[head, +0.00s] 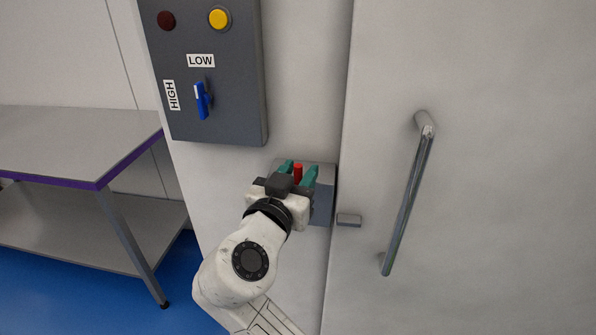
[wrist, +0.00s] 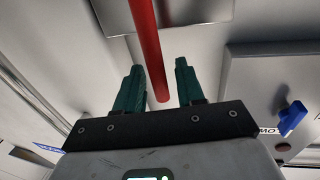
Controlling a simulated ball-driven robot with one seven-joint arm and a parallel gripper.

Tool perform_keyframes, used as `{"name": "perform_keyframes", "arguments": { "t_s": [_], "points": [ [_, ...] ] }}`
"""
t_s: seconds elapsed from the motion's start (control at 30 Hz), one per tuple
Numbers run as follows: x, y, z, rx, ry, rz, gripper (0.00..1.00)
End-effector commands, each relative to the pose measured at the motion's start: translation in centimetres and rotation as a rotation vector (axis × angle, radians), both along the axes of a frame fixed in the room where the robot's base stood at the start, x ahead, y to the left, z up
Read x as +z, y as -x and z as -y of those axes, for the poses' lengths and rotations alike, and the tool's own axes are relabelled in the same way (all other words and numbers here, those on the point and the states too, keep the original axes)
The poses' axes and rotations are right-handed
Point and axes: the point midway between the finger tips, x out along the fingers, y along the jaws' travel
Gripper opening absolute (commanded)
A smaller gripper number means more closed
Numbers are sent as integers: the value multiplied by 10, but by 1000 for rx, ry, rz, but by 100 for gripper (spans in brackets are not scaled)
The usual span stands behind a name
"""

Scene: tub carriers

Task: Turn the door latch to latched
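The door latch is a grey box (head: 322,205) on the wall beside the white door (head: 480,180), with a red lever (head: 298,173). In the wrist view the red lever (wrist: 148,45) is a long bar running from the top edge down between my fingers. My gripper (head: 298,174) is at the latch with its two teal fingers apart, one on each side of the lever. The wrist view shows my gripper (wrist: 158,78) open, with gaps between the lever and both fingers. My gripper hides part of the latch box in the head view.
A small grey block (head: 348,220) sits on the door's edge beside the latch. A long metal door handle (head: 407,200) is to the right. A dark control panel (head: 225,115) with a blue switch (head: 202,101) is above left. A grey table (head: 70,145) stands at the left.

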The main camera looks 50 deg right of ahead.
Motion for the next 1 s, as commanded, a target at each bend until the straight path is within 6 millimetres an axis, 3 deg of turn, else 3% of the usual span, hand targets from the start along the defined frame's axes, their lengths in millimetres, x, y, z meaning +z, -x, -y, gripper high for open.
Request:
{"name": "perform_keyframes", "arguments": {
  "t_s": [0.23, 0.63, 1.0],
  "points": [
    [0, 0, 1, 0, 0, 1, 38],
    [0, 0, 0, 0, 0, 1, 0],
    [0, 0, 0, 0, 0, 1, 0]
  ]
}}
